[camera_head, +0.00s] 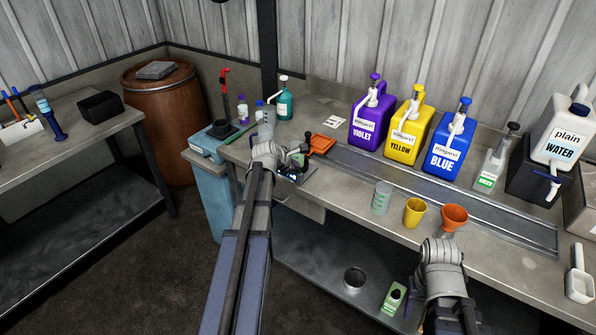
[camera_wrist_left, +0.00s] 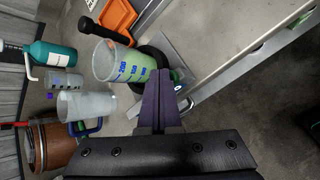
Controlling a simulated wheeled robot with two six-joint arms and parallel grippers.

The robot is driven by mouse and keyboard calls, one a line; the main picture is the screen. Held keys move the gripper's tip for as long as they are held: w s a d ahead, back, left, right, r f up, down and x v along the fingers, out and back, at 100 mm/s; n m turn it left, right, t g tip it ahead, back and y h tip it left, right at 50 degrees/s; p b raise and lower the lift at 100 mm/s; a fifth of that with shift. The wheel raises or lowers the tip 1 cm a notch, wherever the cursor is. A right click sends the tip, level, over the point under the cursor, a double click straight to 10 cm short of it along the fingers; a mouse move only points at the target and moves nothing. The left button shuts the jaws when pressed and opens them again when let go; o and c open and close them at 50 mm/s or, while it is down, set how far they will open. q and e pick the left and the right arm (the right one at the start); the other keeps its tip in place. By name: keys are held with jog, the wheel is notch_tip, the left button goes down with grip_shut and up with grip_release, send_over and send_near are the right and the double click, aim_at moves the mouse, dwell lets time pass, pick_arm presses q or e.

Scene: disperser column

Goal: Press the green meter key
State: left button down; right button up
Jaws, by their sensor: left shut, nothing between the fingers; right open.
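My left gripper (camera_head: 293,165) reaches over the left part of the long bench, at a small dark meter (camera_head: 291,179) near its front edge. In the left wrist view its dark fingers (camera_wrist_left: 162,84) are shut with nothing between them. Their tips are close to a small green part (camera_wrist_left: 178,87) on the meter, which looks like the green key. The fingers partly cover the meter, and I cannot tell whether they touch the key. My right gripper (camera_head: 441,251) is over the bench's front, right of centre; its fingers are hidden behind the wrist.
Violet (camera_head: 369,126), yellow (camera_head: 407,135) and blue (camera_head: 450,146) jugs line the back. A clear cup (camera_head: 382,197), yellow cup (camera_head: 414,212) and orange funnel (camera_head: 454,216) stand near the front edge.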

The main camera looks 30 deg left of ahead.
pick_arm(q)
jog(key=shift+f, duration=0.2)
jog(key=shift+r, duration=0.1)
dwell(0.4)
jog(key=shift+r+p, duration=0.85)
notch_tip(320, 180, up, 5)
jog(key=p, duration=0.5)
dwell(0.5)
